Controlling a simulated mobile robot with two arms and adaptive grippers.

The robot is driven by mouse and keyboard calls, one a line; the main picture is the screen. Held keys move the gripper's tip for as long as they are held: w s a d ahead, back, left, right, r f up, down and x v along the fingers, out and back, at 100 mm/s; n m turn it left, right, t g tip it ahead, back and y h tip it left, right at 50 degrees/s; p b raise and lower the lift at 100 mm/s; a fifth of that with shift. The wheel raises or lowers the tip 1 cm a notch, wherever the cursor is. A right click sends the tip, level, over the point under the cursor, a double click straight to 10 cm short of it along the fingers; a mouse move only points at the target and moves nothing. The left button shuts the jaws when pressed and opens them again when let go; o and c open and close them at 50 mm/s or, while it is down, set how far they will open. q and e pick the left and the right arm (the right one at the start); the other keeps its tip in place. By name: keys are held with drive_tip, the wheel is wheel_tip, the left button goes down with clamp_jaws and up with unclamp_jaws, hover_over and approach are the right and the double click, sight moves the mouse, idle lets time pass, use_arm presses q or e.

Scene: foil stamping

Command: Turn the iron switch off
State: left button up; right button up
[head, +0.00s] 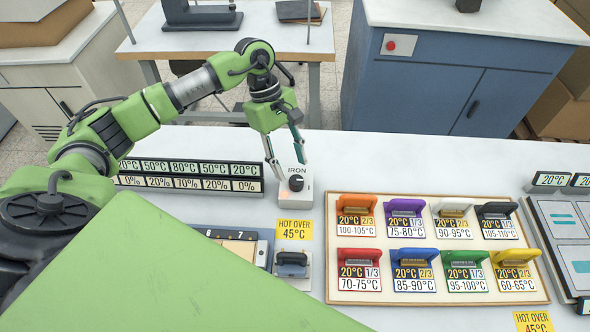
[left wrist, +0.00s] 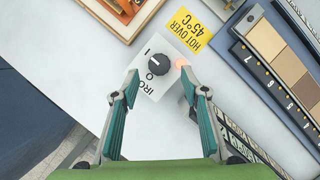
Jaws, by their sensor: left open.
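The iron switch is a white box (head: 301,198) labelled IRON, with a black round knob (head: 296,183) on top. In the left wrist view the knob (left wrist: 158,63) sits between the marks I and O; I cannot tell for sure which mark it points to. A small lamp (left wrist: 182,62) beside it glows orange. My left gripper (head: 288,168) is open above the switch box, its fingers spread to either side of the knob and apart from it. It also shows in the left wrist view (left wrist: 160,76). A small dark-handled iron (head: 292,262) rests in front of the switch. My right gripper is not in view.
A yellow HOT OVER 45°C sign (head: 295,229) lies just in front of the switch. A black temperature display (head: 190,176) stands to its left. A wooden tray (head: 334,285) with several coloured foil blocks is at the right. The table behind the tray is clear.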

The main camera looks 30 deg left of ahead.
sight(295, 179)
use_arm(q)
drive_tip(key=shift+p+x, duration=0.6)
drive_tip(key=shift+x, duration=1.85)
drive_tip(key=c, duration=1.1)
